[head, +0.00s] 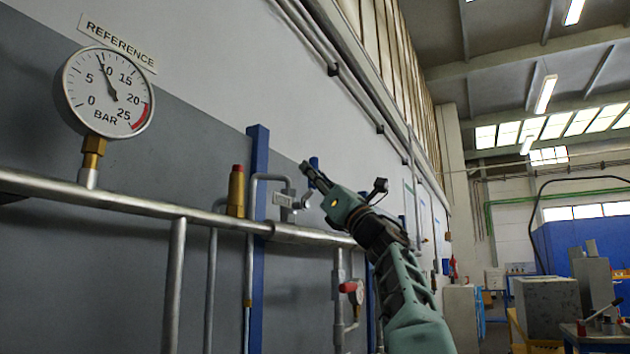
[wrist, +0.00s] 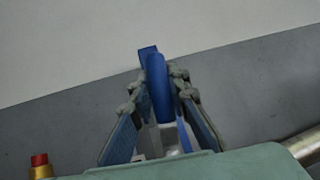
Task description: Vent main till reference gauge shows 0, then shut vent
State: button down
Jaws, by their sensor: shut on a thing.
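The reference gauge (head: 107,92) is on the left in the head view, under a REFERENCE label. Its needle points at about 10 bar or slightly below. A blue lever handle (wrist: 158,88) stands between the fingers of my gripper (wrist: 158,100) in the wrist view. My gripper also shows in the head view (head: 312,176), at a small valve on the branch pipe (head: 268,178) above the main pipe (head: 140,208). It is shut on the blue handle, and its fingers hide part of the valve. A small tag (head: 283,199) hangs beside it, too small to read.
A brass fitting with a red cap (head: 237,192) stands on the main pipe, left of the valve. A blue post (head: 258,150) rises behind the pipes. A red handle (head: 348,287) and a small gauge (head: 358,295) sit below. The floor area lies at the right.

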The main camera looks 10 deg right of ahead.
jog(key=shift+s+a+r+n+g+y, duration=0.15)
jog(key=shift+n+g+y, duration=0.1)
jog(key=shift+n+y, duration=0.25)
jog(key=shift+s+f+n+g+y, duration=0.1)
jog(key=shift+n+g+y, duration=0.15)
jog(key=shift+n, duration=0.3)
jog(key=shift+s+a+r+n+g+y, duration=0.1)
jog(key=shift+s+n+g+y, duration=0.1)
jog(key=shift+n+y, duration=0.3)
jog(key=c, duration=1.8)
grip_release()
jog(key=shift+a, duration=0.1)
jog(key=shift+s+d+f, duration=0.1)
jog(key=shift+d+f, duration=0.2)
jog(key=shift+f, duration=0.05)
jog(key=shift+v, duration=5.6)
jog(key=shift+s, duration=0.1)
